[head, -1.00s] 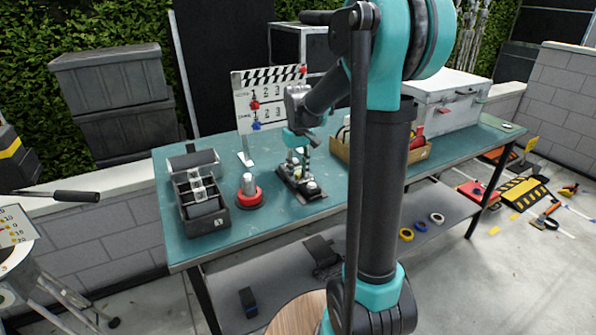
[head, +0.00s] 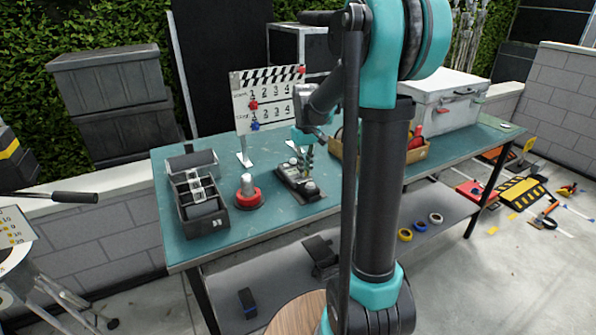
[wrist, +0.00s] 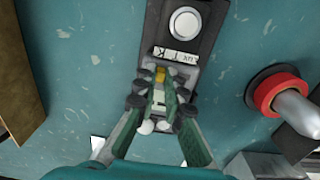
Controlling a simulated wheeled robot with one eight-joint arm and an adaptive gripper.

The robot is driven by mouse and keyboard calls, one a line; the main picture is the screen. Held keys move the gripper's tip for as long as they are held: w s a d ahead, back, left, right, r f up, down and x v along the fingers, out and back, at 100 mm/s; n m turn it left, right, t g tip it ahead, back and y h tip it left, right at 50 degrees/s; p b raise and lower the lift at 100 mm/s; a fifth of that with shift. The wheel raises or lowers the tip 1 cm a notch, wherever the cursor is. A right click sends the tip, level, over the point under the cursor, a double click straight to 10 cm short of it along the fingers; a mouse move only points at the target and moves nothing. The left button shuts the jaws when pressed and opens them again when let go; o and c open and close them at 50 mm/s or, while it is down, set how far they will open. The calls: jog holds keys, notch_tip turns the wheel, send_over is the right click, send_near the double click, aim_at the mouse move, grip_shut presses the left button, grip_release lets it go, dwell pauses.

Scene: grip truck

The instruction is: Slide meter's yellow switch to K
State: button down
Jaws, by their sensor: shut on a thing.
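The meter (wrist: 207,18) is a dark, narrow box lying on the teal table, with a white round dome at its far end in the wrist view. A white label (wrist: 175,56) with dark letters, one like a K, lies across it beyond my fingers. The yellow switch (wrist: 160,75) shows as a small block at my fingertips. My gripper (wrist: 160,88) is shut on the switch, pointing down at the meter; the fingers hide the middle of the box. In the head view my gripper (head: 306,158) is over the meter (head: 311,191).
A red-based lamp-like post (head: 247,190) and a black case with rolls (head: 203,203) stand left of the meter. A clapperboard (head: 266,100) stands behind it. A wooden crate (head: 418,154) and a grey case (head: 450,100) are to the right.

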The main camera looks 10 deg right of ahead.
aim_at(307, 176)
jog(key=shift+w+d, duration=0.1)
jog(key=shift+d, duration=0.3)
jog(key=c, duration=1.6)
grip_release()
jog(key=shift+r, duration=0.1)
notch_tip(307, 176, up, 12)
